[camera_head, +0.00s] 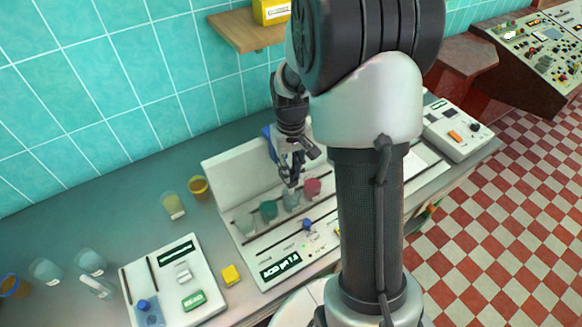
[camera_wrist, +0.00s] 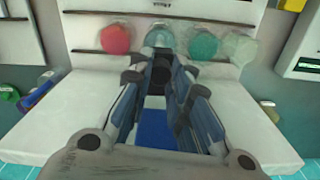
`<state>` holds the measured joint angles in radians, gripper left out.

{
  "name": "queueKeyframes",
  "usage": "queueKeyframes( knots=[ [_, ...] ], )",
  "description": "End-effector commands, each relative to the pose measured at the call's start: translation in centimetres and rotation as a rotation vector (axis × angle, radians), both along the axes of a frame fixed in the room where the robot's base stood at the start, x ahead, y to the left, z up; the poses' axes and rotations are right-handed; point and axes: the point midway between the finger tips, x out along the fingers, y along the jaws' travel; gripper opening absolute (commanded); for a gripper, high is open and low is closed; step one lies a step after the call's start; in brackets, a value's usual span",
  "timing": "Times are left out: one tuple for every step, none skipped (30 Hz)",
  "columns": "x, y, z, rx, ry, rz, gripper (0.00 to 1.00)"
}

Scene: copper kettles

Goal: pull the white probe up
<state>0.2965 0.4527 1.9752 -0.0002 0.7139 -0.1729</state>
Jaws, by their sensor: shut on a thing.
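My gripper (camera_head: 290,180) points down over the lab machine (camera_head: 222,172), above a clear, pale blue cup (camera_head: 291,202). The wrist view shows my gripper (camera_wrist: 163,80) with its fingers closed on a dark upright piece (camera_wrist: 162,66), seemingly the top of the probe. The white part of the probe is not clearly seen; my fingers hide it. The clear cup (camera_wrist: 160,38) shows just past the fingertips. I cannot tell whether the probe's lower end is in the cup.
A red cup (camera_head: 312,187) and a green cup (camera_head: 268,209) flank the clear one closely. A loose yellow cup (camera_head: 199,187) stands left of the machine. A shelf (camera_head: 238,32) juts from the tiled wall. A control box (camera_head: 455,130) stands right.

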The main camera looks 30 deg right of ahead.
Motion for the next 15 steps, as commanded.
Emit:
queueKeyframes(
  knots=[
    [0.0, 0.0, 0.6, 0.000, -0.001, 0.000, 0.00],
    [0.0, 0.0, 0.9, 0.000, -0.001, 0.000, 0.00],
    [0.0, 0.0, 1.4, 0.000, -0.001, 0.000, 0.00],
    [0.0, 0.0, 1.9, 0.000, -0.001, 0.000, 0.00],
    [0.0, 0.0, 2.4, 0.000, -0.001, 0.000, 0.00],
    [0.0, 0.0, 3.2, 0.000, 0.000, 0.000, 0.00],
    [0.0, 0.0, 3.8, 0.000, 0.000, 0.000, 0.00],
    [0.0, 0.0, 4.4, 0.000, -0.001, 0.000, 0.00],
    [0.0, 0.0, 5.2, 0.000, -0.002, 0.000, 0.00],
    [0.0, 0.0, 5.8, 0.000, -0.002, 0.000, 0.00],
    [0.0, 0.0, 6.2, 0.000, -0.002, 0.000, 0.00],
    [0.0, 0.0, 6.8, 0.000, -0.002, 0.000, 0.00],
    [0.0, 0.0, 7.0, 0.000, -0.001, 0.000, 0.00],
    [0.0, 0.0, 7.2, 0.000, -0.001, 0.000, 0.00],
    [0.0, 0.0, 7.3, 0.000, -0.001, 0.000, 0.00]
  ],
)
